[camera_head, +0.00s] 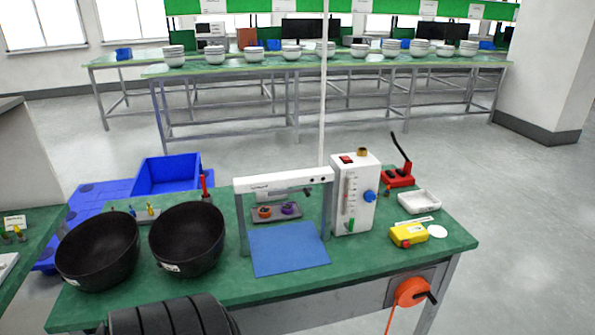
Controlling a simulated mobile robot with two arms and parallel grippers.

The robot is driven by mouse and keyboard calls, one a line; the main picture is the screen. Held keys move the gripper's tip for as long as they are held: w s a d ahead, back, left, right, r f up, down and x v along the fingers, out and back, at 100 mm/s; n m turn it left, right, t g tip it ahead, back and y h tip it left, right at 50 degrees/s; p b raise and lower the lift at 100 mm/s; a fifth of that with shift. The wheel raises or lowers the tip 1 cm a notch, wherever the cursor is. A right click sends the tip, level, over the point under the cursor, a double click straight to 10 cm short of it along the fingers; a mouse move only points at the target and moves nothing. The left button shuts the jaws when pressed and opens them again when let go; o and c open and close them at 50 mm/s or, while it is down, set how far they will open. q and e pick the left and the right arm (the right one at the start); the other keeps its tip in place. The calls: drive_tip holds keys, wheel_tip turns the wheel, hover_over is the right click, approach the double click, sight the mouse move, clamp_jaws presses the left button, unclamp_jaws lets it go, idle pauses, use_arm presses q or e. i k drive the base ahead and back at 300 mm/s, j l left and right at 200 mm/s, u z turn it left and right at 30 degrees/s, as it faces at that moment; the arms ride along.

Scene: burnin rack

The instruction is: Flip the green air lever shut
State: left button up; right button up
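A white box-shaped air unit (346,200) stands upright on the green bench, right of the white press frame. A small green lever (351,225) shows low on its front face. It looks upright or slightly tilted, but it is too small to tell its exact setting. A blue knob (369,196) sits on the unit's right side, a red switch (346,159) near its top and a brass fitting (362,152) on top. Neither of my grippers is in view.
Two black bowls (187,239) stand on the left of the green bench (268,290). The white frame (284,182) stands over a blue mat (287,249). A yellow box (408,234), white tray (419,201) and red lever device (398,175) lie right of the unit.

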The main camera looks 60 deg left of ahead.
sight(348, 226)
drive_tip(key=j+u, duration=0.1)
drive_tip(key=u, duration=1.35)
